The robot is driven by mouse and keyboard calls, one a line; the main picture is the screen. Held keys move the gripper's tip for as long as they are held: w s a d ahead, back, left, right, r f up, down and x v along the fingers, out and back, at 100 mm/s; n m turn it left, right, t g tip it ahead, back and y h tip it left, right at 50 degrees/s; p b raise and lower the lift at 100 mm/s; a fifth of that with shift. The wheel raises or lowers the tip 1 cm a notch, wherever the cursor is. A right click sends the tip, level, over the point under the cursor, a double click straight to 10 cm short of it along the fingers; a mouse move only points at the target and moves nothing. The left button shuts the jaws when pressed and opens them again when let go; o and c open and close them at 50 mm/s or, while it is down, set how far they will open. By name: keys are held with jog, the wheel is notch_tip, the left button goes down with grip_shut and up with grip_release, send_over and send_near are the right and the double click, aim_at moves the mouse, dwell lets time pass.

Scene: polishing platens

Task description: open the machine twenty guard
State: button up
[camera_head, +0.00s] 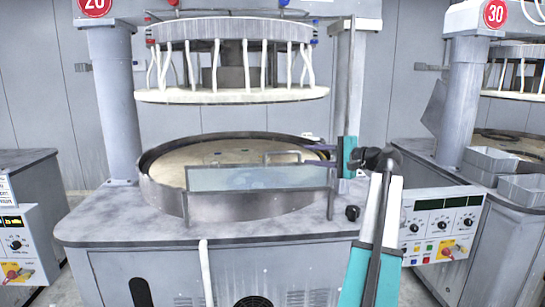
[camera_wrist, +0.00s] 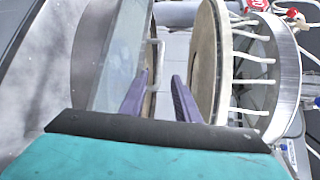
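The guard of machine twenty (camera_head: 245,178) is a clear, framed panel standing upright at the front of the round platen basin. A thin metal bar handle (camera_head: 283,157) shows at its upper right part. In the wrist view the guard panel (camera_wrist: 120,55) is at left, with its handle (camera_wrist: 158,65) beside it. My gripper (camera_head: 312,146) reaches in from the right, just above the guard's right end. In the wrist view my gripper (camera_wrist: 160,76) has its two purple fingers apart, with the handle appearing ahead of and between the tips. I cannot tell if they touch it.
The red 20 sign (camera_head: 95,5) marks this machine. Its upper plate (camera_head: 232,95) hangs above the basin (camera_head: 162,198), leaving a gap. Columns stand on both sides. At right are a control panel (camera_head: 440,225), machine 30 (camera_head: 495,14) and grey trays (camera_head: 490,162).

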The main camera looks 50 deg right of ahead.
aim_at(283, 152)
jog(key=shift+w, duration=0.15)
jog(key=w+p, duration=0.1)
jog(key=w, duration=0.3)
jog(key=w+a+f, duration=0.1)
jog(key=w, duration=0.4)
jog(key=w+p, duration=0.1)
jog(key=w, duration=0.3)
jog(key=shift+w+a+f+p, duration=0.15)
jog(key=shift+w+f+p, duration=0.05)
jog(key=shift+f+p, duration=0.2)
